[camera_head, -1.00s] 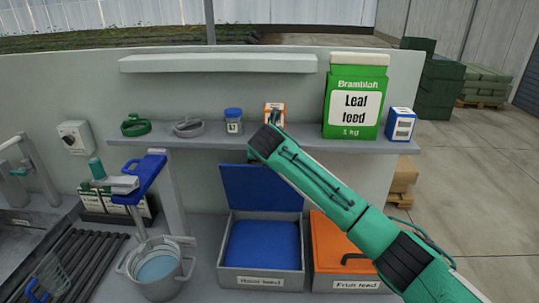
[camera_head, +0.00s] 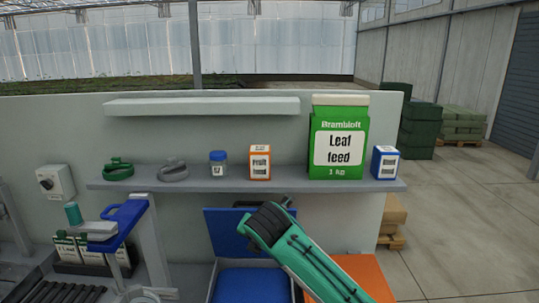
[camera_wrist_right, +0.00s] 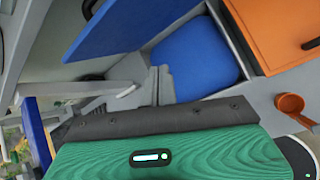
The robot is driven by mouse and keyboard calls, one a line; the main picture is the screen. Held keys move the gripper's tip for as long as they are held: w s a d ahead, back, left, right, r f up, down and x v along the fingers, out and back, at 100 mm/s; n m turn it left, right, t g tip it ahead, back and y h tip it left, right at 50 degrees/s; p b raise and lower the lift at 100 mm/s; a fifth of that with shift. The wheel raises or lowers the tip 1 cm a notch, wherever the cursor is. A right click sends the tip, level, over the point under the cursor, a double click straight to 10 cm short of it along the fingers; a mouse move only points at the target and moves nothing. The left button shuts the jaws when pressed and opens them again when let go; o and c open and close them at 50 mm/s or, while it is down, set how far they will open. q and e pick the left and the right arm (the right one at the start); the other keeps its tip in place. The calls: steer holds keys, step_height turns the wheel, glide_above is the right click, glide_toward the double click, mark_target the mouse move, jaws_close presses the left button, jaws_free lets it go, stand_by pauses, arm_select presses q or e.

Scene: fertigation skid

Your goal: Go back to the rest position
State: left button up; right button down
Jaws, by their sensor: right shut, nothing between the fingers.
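My right arm comes in from the lower right in the head view, and my right gripper (camera_head: 265,204) is in front of the raised blue lid (camera_head: 222,221), below the shelf. In the right wrist view the fingers (camera_wrist_right: 161,88) are together with nothing between them, over the blue-filled bin (camera_wrist_right: 195,58). My left gripper is not in view.
An orange lid (camera_wrist_right: 275,30) and an orange scoop (camera_wrist_right: 290,105) lie to the right.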

steer(key=s+d+f+m+g+y, duration=0.1)
steer(key=s+d+f+m, duration=0.5)
steer(key=s+f+m, duration=0.3)
steer(key=s+d+f+m+g, duration=0.2)
steer(key=s+d+f+m, duration=0.45)
steer(key=s+f, duration=0.4)
steer(key=s+d+f+m+g+h, duration=0.1)
steer(key=s+d+f+m, duration=0.2)
steer(key=s+d+m, duration=0.6)
steer(key=s+d+f+m+g+h, duration=0.15)
steer(key=s+d+m, duration=0.35)
steer(key=s, duration=0.8)
step_height(320, 180, down, 32)
steer(key=s+d+f+g, duration=0.2)
steer(key=s+d+f, duration=0.1)
steer(key=s+f, duration=1.6)
steer(key=shift+s+f+n, duration=0.2)
steer(key=shift+s+n, duration=0.15)
steer(key=shift+n, duration=0.1)
